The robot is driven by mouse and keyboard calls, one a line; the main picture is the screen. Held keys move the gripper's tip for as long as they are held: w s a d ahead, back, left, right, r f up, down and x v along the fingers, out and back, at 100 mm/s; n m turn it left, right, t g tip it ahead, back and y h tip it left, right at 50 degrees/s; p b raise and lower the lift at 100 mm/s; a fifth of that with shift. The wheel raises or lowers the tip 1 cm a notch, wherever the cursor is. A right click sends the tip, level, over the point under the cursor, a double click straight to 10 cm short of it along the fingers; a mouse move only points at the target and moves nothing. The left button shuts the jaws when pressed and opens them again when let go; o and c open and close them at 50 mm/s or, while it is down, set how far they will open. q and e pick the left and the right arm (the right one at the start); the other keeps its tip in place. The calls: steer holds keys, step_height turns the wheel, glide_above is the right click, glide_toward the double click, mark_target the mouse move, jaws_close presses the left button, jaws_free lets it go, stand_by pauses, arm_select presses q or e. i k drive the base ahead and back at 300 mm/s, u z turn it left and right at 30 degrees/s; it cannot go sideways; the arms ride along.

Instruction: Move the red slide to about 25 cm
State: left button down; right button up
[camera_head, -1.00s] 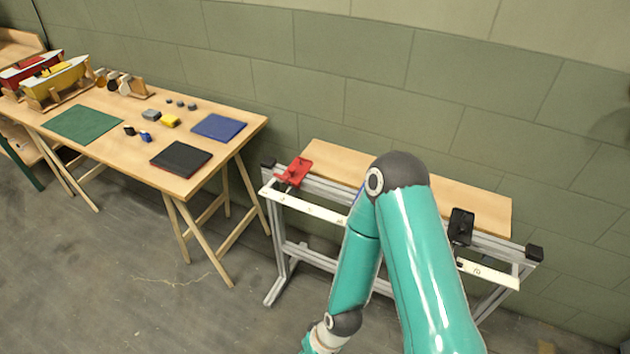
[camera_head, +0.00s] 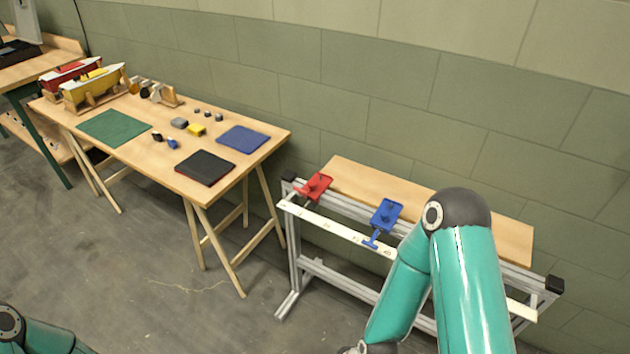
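The red slide (camera_head: 316,186) sits near the left end of the metal rail frame (camera_head: 336,206), with the white scale strip (camera_head: 341,230) along its front. The marks on the strip are too small to read. A blue slide (camera_head: 387,214) sits on the same rail to the right of the red one, apart from it. My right arm stands in front of the right part of the rail and hides it; its gripper is out of view below. Part of my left arm shows at the bottom left corner, and its gripper is not in view.
A wooden board (camera_head: 375,183) runs along the back of the rail. To the left, a trestle table carries model boats (camera_head: 95,86), a green mat (camera_head: 113,127), a blue mat (camera_head: 243,139), a black mat (camera_head: 205,167) and small blocks. The floor in front is clear.

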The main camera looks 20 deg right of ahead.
mark_target(319, 183)
steer(key=z, duration=0.05)
steer(key=i, duration=0.95)
steer(key=u, duration=0.05)
